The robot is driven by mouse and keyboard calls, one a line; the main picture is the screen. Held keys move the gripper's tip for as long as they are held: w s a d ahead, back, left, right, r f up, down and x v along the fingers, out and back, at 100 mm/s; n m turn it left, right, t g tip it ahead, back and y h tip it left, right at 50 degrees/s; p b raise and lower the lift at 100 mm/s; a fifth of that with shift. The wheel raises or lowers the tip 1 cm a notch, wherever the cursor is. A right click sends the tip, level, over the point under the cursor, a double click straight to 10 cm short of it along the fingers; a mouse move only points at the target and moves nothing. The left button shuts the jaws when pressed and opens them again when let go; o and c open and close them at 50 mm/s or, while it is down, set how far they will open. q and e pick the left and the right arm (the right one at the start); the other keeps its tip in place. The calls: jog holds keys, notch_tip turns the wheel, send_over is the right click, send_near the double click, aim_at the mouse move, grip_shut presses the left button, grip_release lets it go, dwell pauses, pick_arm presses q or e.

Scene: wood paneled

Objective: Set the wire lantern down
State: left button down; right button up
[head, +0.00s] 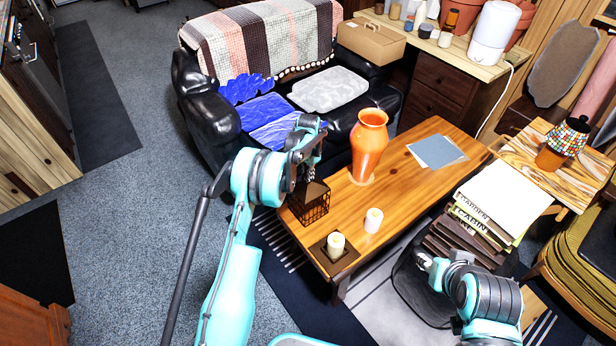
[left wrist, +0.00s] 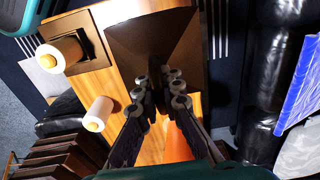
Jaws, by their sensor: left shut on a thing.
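The wire lantern (head: 315,207) is a dark wire cage with a brown sloped top. It is over the near left end of the wooden coffee table (head: 392,172); I cannot tell whether its base touches the wood. My left gripper (head: 306,178) is above it, shut on its top. In the left wrist view the lantern's brown top (left wrist: 152,45) lies at the fingertips (left wrist: 163,84), and its cage is mostly hidden. My right gripper (head: 424,262) is low beside the stack of books, apart from the lantern; its fingers are too small to read.
An orange vase (head: 369,147) stands behind the lantern. A white candle (head: 373,220) and another candle (head: 336,243) on a dark square tray (head: 346,259) stand in front. Grey-blue sheets (head: 436,152) lie farther right. A black sofa (head: 215,118) is behind the table.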

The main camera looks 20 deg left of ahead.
pick_arm(q)
jog(key=shift+f, duration=0.2)
jog(key=c, duration=1.7)
grip_release()
jog(key=shift+r, duration=0.1)
jog(key=shift+r, duration=0.1)
